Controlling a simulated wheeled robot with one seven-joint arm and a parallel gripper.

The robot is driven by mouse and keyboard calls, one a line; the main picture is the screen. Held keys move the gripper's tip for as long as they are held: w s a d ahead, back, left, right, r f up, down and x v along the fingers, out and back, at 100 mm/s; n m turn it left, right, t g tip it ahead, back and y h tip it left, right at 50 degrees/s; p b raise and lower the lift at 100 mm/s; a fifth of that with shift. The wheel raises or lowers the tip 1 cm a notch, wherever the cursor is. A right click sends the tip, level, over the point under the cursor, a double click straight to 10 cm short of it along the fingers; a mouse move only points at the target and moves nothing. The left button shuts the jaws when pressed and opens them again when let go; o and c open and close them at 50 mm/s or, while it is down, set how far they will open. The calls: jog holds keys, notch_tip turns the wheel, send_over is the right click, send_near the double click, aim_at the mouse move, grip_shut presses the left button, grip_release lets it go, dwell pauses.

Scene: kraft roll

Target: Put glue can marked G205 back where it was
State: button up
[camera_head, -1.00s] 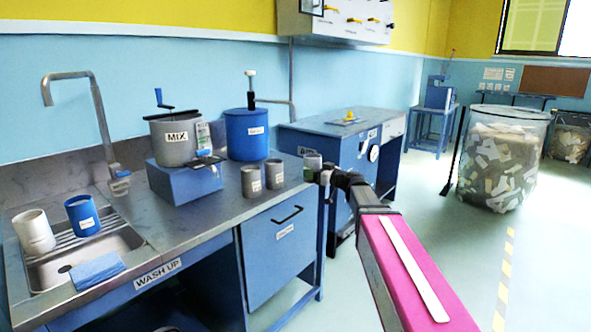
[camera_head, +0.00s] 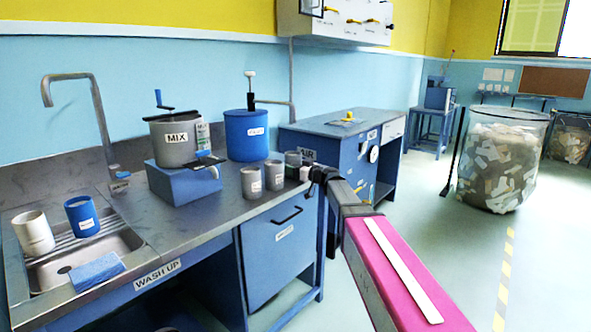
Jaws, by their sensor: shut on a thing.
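My gripper (camera_head: 305,172) is at the right end of the wash-up counter (camera_head: 205,222), shut on a small grey can (camera_head: 293,158). My gripper partly hides this can, and I cannot read a G205 mark on it. I cannot tell whether its base touches the counter. Two similar grey cans stand upright just to its left, one nearer the edge (camera_head: 251,182) and one beside it (camera_head: 274,175). Both have white labels too small to read.
A blue drum (camera_head: 246,136) with a pump and a grey MIX pot (camera_head: 174,143) on a blue block (camera_head: 184,183) stand behind the cans. Another bench (camera_head: 335,126) stands behind.

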jog(key=shift+f, duration=0.1)
jog(key=o, duration=1.3)
jog(key=shift+c, duration=0.2)
jog(key=shift+s+d, duration=0.1)
jog(key=v, duration=1.2)
jog(key=s+d+f+m+g+h, duration=0.1)
jog(key=s+f+m+g+h, duration=0.15)
jog(key=s+f, duration=0.5)
jog(key=s+d+f+m+g+h, duration=0.1)
jog(key=s+f+g+h, duration=0.25)
jog(key=f, duration=0.75)
jog(key=s+d+f+m+g+h, duration=0.5)
jog(key=s+d+f+m+h, duration=0.2)
jog(key=s+d+f, duration=0.5)
jog(key=s+h, duration=0.1)
jog(key=s, duration=0.2)
jog(key=shift+f, duration=0.25)
